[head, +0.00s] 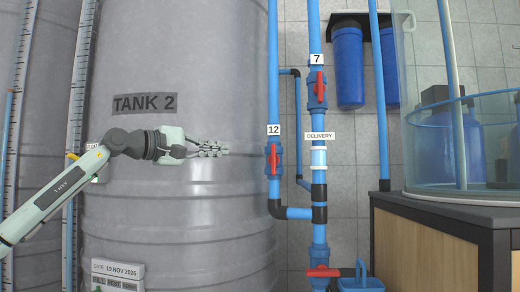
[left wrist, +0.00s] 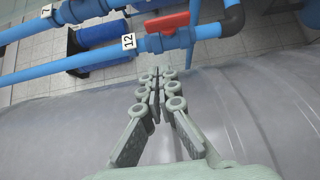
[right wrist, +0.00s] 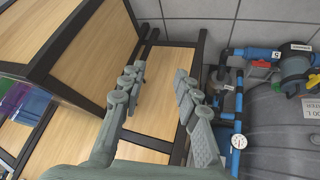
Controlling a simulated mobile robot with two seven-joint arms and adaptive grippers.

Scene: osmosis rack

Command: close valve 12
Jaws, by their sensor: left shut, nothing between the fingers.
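Valve 12 (head: 276,165) is a blue valve on a vertical blue pipe right of the grey tank, with a "12" label above it. Its red handle (head: 273,159) points up and down, in line with the pipe. In the left wrist view the red handle (left wrist: 167,23) lies along the pipe, beside the 12 label. My left gripper (head: 222,149) is in front of TANK 2, left of the valve and apart from the handle. Its fingers are together and empty; they also show in the left wrist view (left wrist: 160,78). My right gripper (right wrist: 158,80) is open and empty.
Valve 7 (head: 319,88) with a red handle is on the neighbouring pipe, above a DELIVERY label. Another red handle (head: 323,271) is low on that pipe. A wooden cabinet (head: 425,250) stands at right. The right wrist view shows a wood-panelled frame (right wrist: 95,40) and blue piping (right wrist: 238,115).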

